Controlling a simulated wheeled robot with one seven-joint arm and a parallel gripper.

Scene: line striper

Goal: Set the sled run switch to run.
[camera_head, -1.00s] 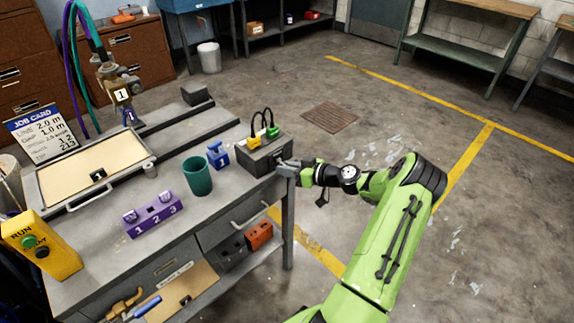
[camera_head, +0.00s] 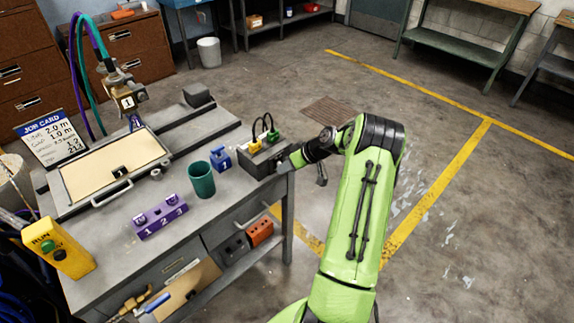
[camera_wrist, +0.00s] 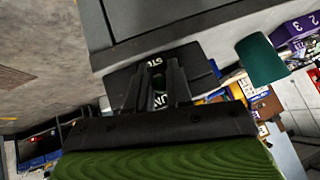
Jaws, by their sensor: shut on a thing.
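The dark control box (camera_head: 262,158) stands at the right end of the bench, with a yellow and a green plug on top. The wrist view shows its dark face (camera_wrist: 120,88) with white lettering, partly hidden, reading "STO" and "UN". My gripper (camera_wrist: 159,92) is in front of this face, its two dark fingers close together over the lettering. It is shut on the sled run switch, which is mostly hidden between the fingers. I cannot tell the switch's position. In the head view my wrist reaches the box's right side, and the fingertips are not clear.
A yellow RUN button box (camera_head: 58,248), a purple numbered block (camera_head: 160,217), a teal cup (camera_head: 201,180) and a blue numbered piece (camera_head: 220,158) stand on the bench (camera_head: 115,250). The floor (camera_head: 450,230) right of my arm is clear.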

